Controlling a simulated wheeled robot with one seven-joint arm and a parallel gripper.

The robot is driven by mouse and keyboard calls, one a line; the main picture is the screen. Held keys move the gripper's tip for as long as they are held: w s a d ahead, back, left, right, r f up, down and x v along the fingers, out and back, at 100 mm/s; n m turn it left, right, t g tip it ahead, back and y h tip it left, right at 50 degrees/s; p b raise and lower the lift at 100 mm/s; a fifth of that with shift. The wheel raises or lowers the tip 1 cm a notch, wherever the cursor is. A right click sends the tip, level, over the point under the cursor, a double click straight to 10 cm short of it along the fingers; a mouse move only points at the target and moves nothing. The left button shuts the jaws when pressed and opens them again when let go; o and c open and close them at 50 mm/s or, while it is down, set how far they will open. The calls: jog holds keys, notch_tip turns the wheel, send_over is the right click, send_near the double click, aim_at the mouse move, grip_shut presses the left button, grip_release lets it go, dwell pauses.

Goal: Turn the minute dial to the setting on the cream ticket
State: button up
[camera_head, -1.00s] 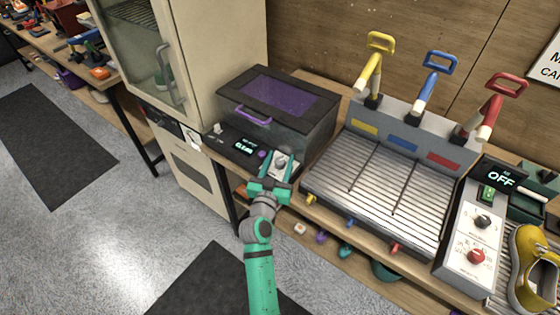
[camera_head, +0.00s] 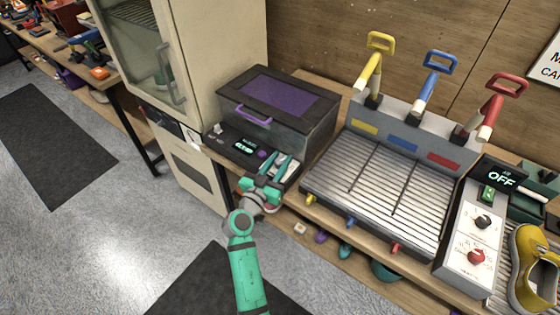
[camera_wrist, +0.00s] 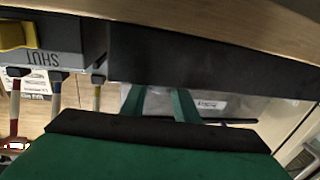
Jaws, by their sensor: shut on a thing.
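My gripper (camera_head: 276,168) is over the right end of the dark control strip (camera_head: 230,146) of the box with the purple window (camera_head: 276,94). Its two green fingers are shut on the minute dial, which they hide in the head view. In the wrist view the fingers (camera_wrist: 160,104) reach onto a pale panel, and the dial cannot be made out there. A small lit display (camera_head: 245,146) sits left of the gripper; its text is too blurred to read. A small pale piece (camera_head: 217,129) stands at the strip's left end; I cannot tell whether it is the cream ticket.
A ribbed metal rack (camera_head: 350,190) with yellow, blue and red levers stands right of the box. Further right are a control panel (camera_head: 470,235) with a black and a red knob, an OFF display (camera_head: 501,179) and a yellow shoe (camera_head: 530,268). A tall cream cabinet stands left.

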jog(key=m+g+h, duration=0.4)
jog(key=h, duration=0.1)
jog(key=shift+m+g+h, duration=0.7)
jog(key=shift+f, duration=0.1)
jog(key=o, duration=1.1)
jog(key=shift+c, duration=0.2)
jog(key=v, duration=1)
jog(key=shift+s+a, duration=0.2)
jog(key=shift+a, duration=0.15)
